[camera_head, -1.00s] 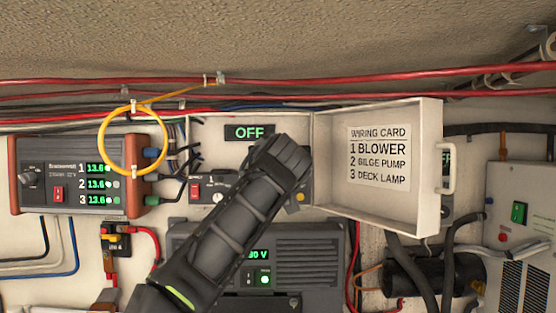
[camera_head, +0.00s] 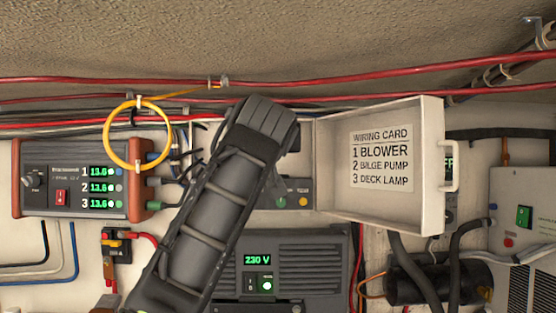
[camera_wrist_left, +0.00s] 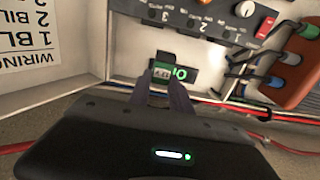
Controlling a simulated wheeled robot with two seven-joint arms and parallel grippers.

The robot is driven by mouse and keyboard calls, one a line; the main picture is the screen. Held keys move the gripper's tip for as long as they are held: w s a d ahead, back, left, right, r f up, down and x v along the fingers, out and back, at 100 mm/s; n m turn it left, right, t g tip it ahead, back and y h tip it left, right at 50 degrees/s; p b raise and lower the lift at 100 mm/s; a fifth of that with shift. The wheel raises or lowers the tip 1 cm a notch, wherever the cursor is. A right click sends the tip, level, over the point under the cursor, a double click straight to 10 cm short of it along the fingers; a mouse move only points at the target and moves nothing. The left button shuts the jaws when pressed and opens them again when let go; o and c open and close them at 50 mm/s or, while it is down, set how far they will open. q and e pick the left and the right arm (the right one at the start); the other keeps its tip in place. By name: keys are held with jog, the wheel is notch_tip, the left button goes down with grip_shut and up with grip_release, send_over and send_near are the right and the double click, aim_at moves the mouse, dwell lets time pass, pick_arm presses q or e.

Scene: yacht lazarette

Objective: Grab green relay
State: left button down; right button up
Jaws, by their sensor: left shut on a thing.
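In the left wrist view, my left gripper (camera_wrist_left: 163,84) is shut on a small block, the green relay (camera_wrist_left: 163,71), with a green body, a pale label and a dark end. The relay is held in front of the wall, apart from the socket panel (camera_wrist_left: 200,25). A green-lit display (camera_wrist_left: 184,75) shows partly behind it. In the head view, my left arm and wrist cover the gripper, the relay and the display. Part of the panel shows right of the arm, with a green (camera_head: 280,201) and a yellow spot (camera_head: 303,202). My right gripper is in neither view.
An open cover (camera_head: 433,160) with a wiring card (camera_head: 382,155) stands right of my arm. A power supply (camera_head: 75,178) and yellow cable loop (camera_head: 108,143) are to the left. Red cables (camera_head: 380,97) run above. A 230 V unit (camera_head: 318,262) sits below.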

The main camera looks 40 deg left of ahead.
pick_arm(q)
jog(key=s+d+b, duration=0.2)
jog(key=s+d, duration=0.1)
jog(key=s, duration=0.7)
